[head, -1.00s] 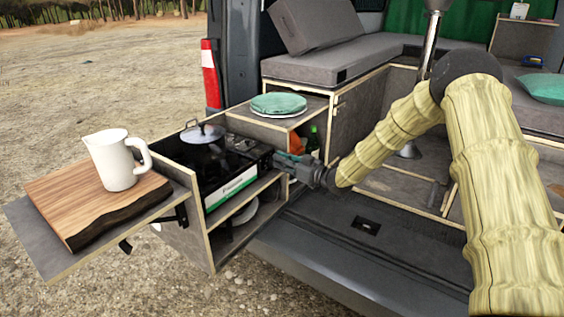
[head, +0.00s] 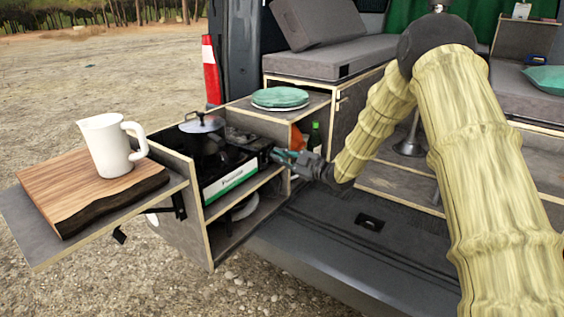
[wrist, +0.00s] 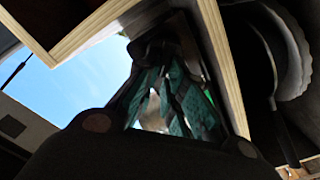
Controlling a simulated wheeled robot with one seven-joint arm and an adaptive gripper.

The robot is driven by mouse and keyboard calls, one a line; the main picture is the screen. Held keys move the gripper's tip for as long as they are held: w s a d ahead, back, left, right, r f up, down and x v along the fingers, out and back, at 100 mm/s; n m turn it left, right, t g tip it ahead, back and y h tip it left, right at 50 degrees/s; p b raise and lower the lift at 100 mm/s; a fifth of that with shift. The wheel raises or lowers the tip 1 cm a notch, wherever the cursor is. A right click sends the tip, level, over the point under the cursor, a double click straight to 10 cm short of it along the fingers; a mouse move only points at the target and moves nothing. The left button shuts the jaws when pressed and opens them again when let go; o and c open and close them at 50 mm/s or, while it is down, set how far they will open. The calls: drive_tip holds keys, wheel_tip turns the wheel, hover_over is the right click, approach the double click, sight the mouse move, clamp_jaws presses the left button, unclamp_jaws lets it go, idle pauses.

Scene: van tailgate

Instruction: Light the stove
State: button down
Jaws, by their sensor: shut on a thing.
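The stove (head: 231,181) is a black camping stove with a white and green front panel, set in the pull-out kitchen box. A dark pot with a lid (head: 202,124) stands on it. My gripper (head: 277,156) is at the right end of the stove's front, where the control knob would be. In the wrist view, the teal-padded fingers (wrist: 165,95) close on a dark part at the stove's end. The knob itself is mostly hidden by the fingers. No flame shows; the burner is hidden under the pot.
A white pitcher (head: 107,146) stands on a wooden board (head: 85,190) on the fold-out shelf at left. Green plates (head: 280,98) lie on the box top. A green bottle (head: 315,137) stands close behind my gripper. Wooden box edges surround the fingers.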

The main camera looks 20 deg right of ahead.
drive_tip(key=n+b, duration=0.2)
drive_tip(key=f+n+b, duration=0.1)
drive_tip(key=n+b, duration=0.1)
drive_tip(key=n, duration=0.1)
drive_tip(key=n+b, duration=0.3)
drive_tip(key=shift+s+a+f, duration=0.2)
drive_tip(key=shift+a+f, duration=0.1)
drive_tip(key=shift+f, duration=0.1)
drive_tip(key=n+b, duration=0.4)
drive_tip(key=shift+f+n, duration=0.35)
drive_tip(key=shift+n, duration=0.05)
drive_tip(key=shift+d+n+b, duration=0.1)
drive_tip(key=shift+n+b, duration=1.3)
drive_tip(key=shift+b, duration=0.2)
drive_tip(key=c, duration=1.5)
unclamp_jaws()
drive_tip(key=shift+r, duration=0.15)
